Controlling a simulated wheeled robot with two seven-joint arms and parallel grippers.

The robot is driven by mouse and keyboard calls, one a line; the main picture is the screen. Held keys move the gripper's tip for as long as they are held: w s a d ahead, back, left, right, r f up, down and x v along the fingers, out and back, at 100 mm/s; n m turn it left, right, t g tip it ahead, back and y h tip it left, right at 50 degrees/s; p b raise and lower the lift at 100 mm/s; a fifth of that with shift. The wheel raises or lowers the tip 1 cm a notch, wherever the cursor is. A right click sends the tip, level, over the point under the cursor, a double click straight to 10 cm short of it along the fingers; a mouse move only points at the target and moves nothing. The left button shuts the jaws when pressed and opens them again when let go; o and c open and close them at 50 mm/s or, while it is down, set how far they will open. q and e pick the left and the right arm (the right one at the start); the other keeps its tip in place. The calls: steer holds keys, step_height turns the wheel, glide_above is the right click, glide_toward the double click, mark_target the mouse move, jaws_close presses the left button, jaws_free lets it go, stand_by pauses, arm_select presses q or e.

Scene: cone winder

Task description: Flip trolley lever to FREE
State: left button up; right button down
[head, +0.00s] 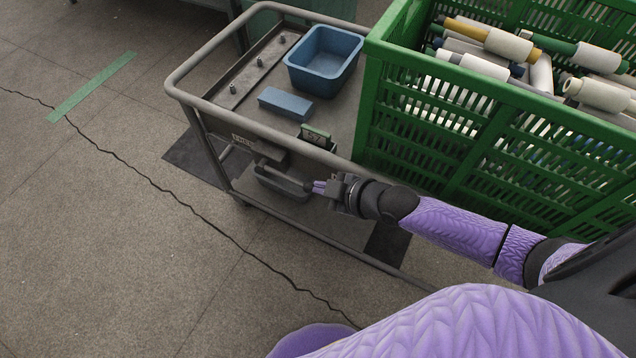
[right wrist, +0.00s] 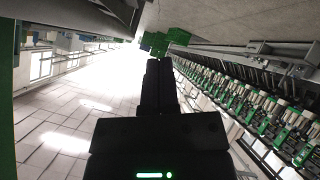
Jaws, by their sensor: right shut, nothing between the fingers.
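The trolley (head: 178,92) has a grey tubular frame and stands in the middle of the head view. A grey bar that looks like its lever (head: 284,178) juts from below the near rail, slanting down to the right. A small label plate (head: 243,138) sits on the rail above it; its lettering is too small to read surely. My right gripper (head: 318,187) is shut and empty, with its fingertips at the bar's right end. I cannot tell whether they touch. In the right wrist view the dark shut fingers (right wrist: 158,84) point away from the camera, and no lever shows. My left gripper is not in view.
A green crate (head: 425,125) full of yarn cones and tubes stands on the trolley's right side, above my right arm. Floor at left is clear.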

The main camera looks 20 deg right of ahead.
mark_target(307, 187)
steer(key=w+f+b, duration=0.2)
steer(key=w+a+f+b, duration=0.1)
steer(key=w+f+b, duration=0.1)
steer(key=f, duration=0.1)
steer(key=w+f+b, duration=0.1)
steer(key=f+b, duration=0.1)
steer(key=shift+w+a+f+b, duration=0.15)
steer(key=shift+w+a+b, duration=0.2)
steer(key=shift+w+a, duration=0.05)
steer(key=shift+d+f+b, duration=0.25)
steer(key=shift+d+b, duration=0.1)
steer(key=shift+d, duration=0.05)
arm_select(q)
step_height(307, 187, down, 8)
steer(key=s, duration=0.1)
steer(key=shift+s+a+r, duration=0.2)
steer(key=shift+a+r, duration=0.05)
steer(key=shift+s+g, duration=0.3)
